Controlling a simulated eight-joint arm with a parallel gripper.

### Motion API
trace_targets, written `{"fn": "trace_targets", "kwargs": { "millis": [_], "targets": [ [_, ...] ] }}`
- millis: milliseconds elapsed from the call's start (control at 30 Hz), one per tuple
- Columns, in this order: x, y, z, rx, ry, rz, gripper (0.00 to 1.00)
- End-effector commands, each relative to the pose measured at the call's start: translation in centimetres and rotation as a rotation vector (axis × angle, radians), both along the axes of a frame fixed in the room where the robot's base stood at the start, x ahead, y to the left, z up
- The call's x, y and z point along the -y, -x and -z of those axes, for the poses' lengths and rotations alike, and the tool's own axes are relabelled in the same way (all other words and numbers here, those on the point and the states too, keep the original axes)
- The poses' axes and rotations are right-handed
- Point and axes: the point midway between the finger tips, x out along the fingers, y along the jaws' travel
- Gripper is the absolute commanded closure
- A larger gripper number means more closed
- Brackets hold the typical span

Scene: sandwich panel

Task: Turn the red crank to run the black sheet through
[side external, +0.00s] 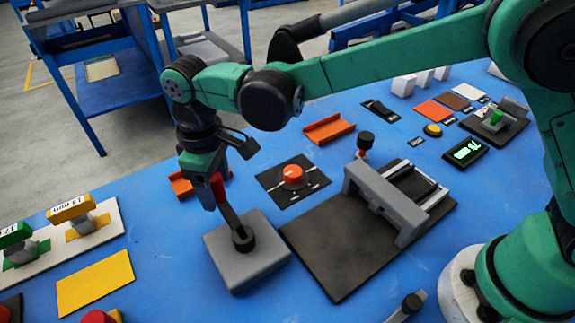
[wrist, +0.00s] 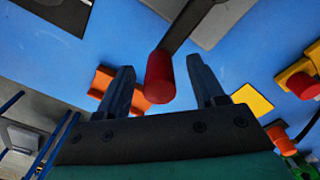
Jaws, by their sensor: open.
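The red crank handle (side external: 218,188) stands on a dark arm that slopes up from a black hub (side external: 243,238) on a grey block (side external: 250,265). My gripper (side external: 211,197) is at the handle, pointing down, with its fingers open. In the wrist view the red handle (wrist: 160,77) lies between the two spread fingers (wrist: 161,75), with gaps on both sides. Right of the block, a grey roller frame (side external: 385,205) stands on a dark flat plate (side external: 340,260). A dark surface shows inside the frame; I cannot tell which dark piece is the black sheet.
An orange dial (side external: 292,174) on a black panel sits behind the block. Orange channels (side external: 329,130) lie farther back. A yellow plate (side external: 95,283) and handled gauges (side external: 70,210) are at left. A black-topped knob (side external: 365,141) rises behind the roller frame.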

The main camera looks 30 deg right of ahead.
Motion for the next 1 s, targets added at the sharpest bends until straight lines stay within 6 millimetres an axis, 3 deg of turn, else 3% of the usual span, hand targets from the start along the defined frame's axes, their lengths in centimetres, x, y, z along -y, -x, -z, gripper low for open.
{"fn": "trace_targets", "kwargs": {
  "millis": [167, 300, 400, 1000],
  "targets": [
    [0.01, -0.01, 0.0, 0.0, 0.0, 0.0, 0.38],
    [0.01, -0.01, -0.02, 0.0, 0.0, 0.0, 0.78],
    [0.01, -0.01, -0.02, 0.0, 0.0, 0.0, 1.0],
    [0.01, -0.01, -0.05, 0.0, 0.0, 0.0, 1.0]
  ]
}}
